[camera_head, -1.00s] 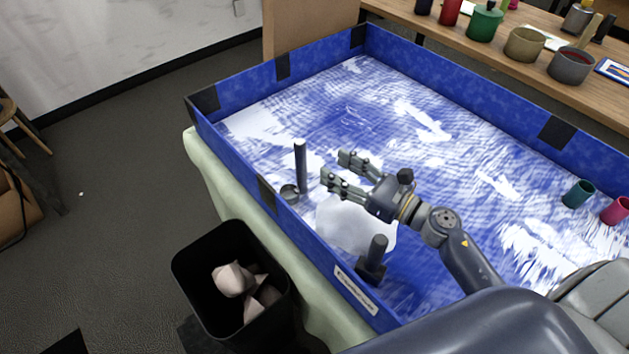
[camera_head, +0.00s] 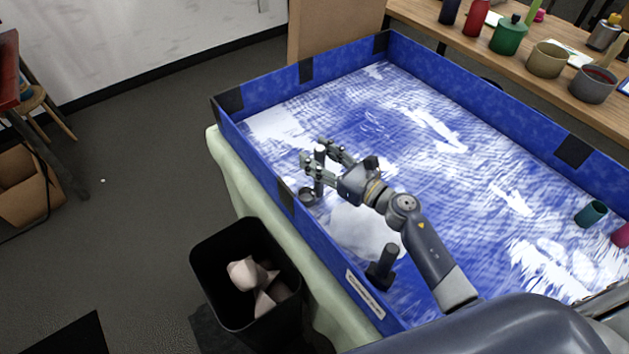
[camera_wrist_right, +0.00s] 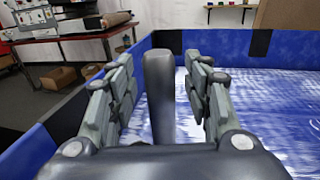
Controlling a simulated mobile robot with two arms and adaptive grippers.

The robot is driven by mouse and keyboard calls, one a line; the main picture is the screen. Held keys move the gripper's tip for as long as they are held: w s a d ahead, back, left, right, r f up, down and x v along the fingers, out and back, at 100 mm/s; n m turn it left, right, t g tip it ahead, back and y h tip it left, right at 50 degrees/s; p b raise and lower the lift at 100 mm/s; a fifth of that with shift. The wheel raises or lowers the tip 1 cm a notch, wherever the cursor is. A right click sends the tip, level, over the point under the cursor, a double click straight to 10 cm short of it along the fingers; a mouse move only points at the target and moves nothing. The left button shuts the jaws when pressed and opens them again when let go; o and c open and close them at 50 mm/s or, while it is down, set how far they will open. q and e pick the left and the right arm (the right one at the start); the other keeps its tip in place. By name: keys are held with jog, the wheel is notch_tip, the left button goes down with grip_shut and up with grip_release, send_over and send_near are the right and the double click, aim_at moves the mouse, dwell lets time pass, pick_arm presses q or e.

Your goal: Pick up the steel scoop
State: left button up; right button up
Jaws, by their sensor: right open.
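The steel scoop has a grey handle (camera_head: 319,174) standing upright and a small round cup (camera_head: 307,196) at its foot, near the left wall of the blue tray (camera_head: 232,129). My right gripper (camera_head: 314,152) is open, with its fingers on either side of the upper handle. In the right wrist view the handle (camera_wrist_right: 160,95) stands between the two open fingers, with a gap visible on each side. The cup is hidden in that view. My left gripper is not in view.
A dark block tool with an upright handle (camera_head: 386,262) stands in the tray's front corner. A black bin (camera_head: 223,299) holding crumpled paper stands outside the tray. Teal (camera_head: 590,214) and pink (camera_head: 622,235) cups are at the right. The tray's middle is clear.

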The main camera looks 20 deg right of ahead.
jog(key=shift+c, duration=1.1)
grip_shut()
jog(key=shift+r, duration=0.1)
